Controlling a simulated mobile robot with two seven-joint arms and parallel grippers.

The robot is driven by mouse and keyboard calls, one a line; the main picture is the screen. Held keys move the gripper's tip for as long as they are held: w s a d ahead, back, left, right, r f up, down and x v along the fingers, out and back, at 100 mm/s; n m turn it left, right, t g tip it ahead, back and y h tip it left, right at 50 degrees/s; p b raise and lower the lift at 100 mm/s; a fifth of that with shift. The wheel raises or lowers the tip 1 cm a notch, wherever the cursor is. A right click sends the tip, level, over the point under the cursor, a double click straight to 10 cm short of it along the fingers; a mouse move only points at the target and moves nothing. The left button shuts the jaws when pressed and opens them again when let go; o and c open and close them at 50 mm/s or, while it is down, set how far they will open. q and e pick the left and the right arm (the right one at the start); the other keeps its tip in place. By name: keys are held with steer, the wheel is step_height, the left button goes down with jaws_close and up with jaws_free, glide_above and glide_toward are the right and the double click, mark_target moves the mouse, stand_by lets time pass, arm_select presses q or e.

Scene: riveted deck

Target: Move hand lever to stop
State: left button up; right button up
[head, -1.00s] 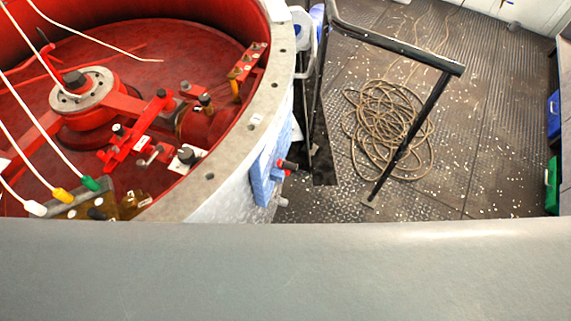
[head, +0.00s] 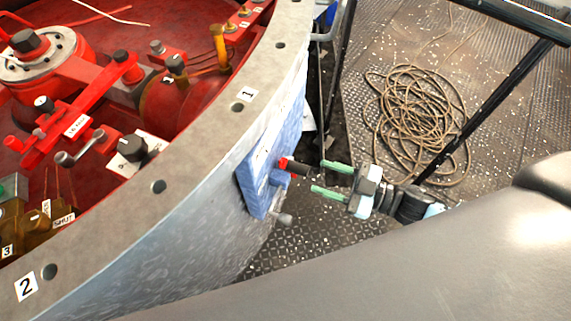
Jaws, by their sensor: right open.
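A short lever with a red grip (head: 294,164) sticks out to the right from a blue block (head: 256,190) on the outer wall of the big round drum. I take it for the hand lever; no stop marking is readable near it. My right gripper (head: 319,176) is just right of the lever. Its two green fingers are apart and point left, towards the blue block. They look empty, and I cannot tell whether one touches the grip. My left gripper is not in view.
The drum's grey rim (head: 200,142) curves past on the left, with red machinery inside. A grey knob (head: 285,219) sticks out below the blue block. A coiled rope (head: 415,115) lies on the riveted floor, and a black rail (head: 490,105) stands at right.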

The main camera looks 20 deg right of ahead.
mark_target(288, 165)
steer(key=shift+x, duration=3.9)
steer(key=shift+r, duration=0.1)
steer(key=shift+c, duration=0.4)
jaws_close()
